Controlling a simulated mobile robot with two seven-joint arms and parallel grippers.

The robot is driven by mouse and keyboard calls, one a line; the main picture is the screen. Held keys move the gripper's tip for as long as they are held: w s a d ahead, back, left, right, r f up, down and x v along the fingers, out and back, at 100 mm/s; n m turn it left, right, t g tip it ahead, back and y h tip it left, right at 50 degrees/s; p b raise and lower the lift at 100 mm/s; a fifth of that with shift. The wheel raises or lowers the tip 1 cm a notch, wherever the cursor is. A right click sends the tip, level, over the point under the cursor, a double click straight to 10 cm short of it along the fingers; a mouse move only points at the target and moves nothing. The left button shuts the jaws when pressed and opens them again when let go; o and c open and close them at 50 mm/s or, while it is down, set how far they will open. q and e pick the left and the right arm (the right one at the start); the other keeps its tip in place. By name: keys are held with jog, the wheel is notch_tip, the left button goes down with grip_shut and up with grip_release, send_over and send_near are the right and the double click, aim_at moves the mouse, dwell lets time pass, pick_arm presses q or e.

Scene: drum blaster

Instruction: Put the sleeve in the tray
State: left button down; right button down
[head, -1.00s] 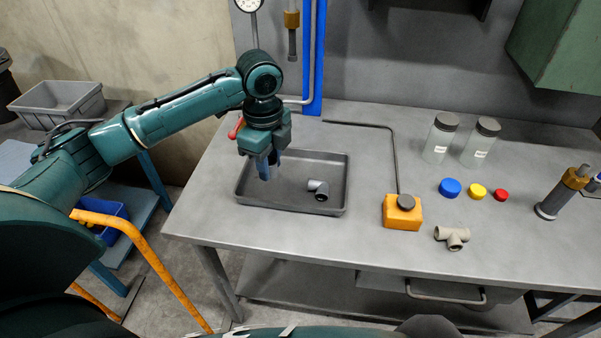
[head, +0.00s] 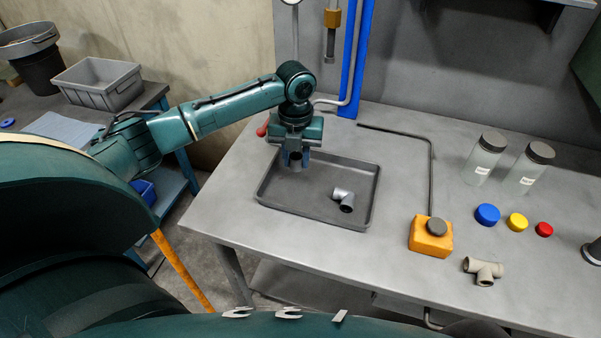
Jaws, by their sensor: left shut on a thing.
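The dark grey tray (head: 318,217) lies on the bench. My left gripper (head: 295,160) points down over the tray's back left part. It is shut on a small grey piece between its blue fingers, which looks like the sleeve (head: 296,161). The fingers and gripper body hide much of it, and I cannot tell whether it touches the tray floor. My right gripper is not in view.
Blue (head: 487,214), yellow and red caps and two clear jars (head: 482,160) stand further right. A bent rod (head: 431,165) lies behind.

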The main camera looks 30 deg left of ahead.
aim_at(297, 182)
pick_arm(q)
jog(key=shift+f, duration=2.5)
jog(key=shift+f, duration=0.2)
jog(key=c, duration=1.1)
grip_release()
notch_tip(297, 182, up, 12)
jog(key=shift+r, duration=0.25)
jog(key=shift+s+f, duration=0.1)
